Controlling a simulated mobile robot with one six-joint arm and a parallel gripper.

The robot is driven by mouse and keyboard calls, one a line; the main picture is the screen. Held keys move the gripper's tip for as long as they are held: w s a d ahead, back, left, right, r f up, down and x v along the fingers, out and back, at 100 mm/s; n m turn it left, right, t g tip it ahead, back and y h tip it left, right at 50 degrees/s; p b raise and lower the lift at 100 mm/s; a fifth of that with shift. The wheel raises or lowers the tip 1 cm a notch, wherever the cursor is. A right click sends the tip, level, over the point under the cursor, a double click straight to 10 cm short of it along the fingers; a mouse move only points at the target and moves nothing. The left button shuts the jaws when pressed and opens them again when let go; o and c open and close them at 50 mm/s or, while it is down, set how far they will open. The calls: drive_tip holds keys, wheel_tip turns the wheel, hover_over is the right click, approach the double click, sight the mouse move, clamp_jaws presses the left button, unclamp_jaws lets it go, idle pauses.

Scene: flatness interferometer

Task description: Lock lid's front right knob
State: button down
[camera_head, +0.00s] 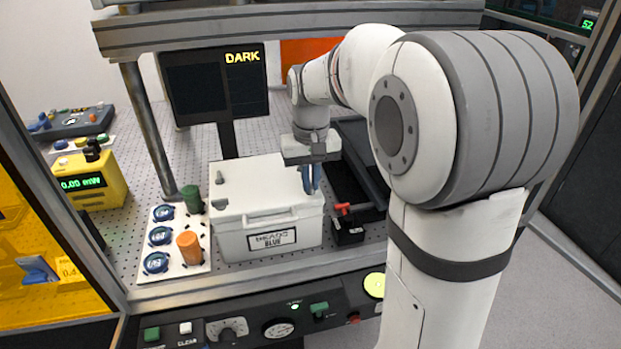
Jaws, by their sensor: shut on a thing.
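The white box (238,242) stands on the perforated bench, its lid (255,185) lying on top and a label reading "BLUE" on its front. Two grey knobs show on the lid's left side, one at the back left (219,178) and one at the front left (220,204). My gripper (311,188) points down at the lid's front right corner, its blue fingers shut at the front right knob's place. The fingers hide that knob, so its turn angle cannot be seen. The back right knob is also hidden.
A white plate (181,268) with blue round sockets, a green cylinder (192,199) and an orange cylinder (189,247) stands left of the box. A black block with a red lever (355,207) sits close right. A dark screen (215,85) reads "DARK" behind.

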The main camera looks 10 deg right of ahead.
drive_tip(key=shift+m, duration=0.4)
drive_tip(key=m, duration=0.3)
drive_tip(key=shift+m, duration=0.4)
drive_tip(key=m, duration=0.4)
drive_tip(key=shift+m, duration=0.3)
drive_tip(key=m, duration=0.4)
drive_tip(key=shift+m, duration=2.2)
drive_tip(key=c, duration=1.6)
unclamp_jaws()
drive_tip(key=shift+o, duration=0.2)
drive_tip(key=shift+r, duration=0.1)
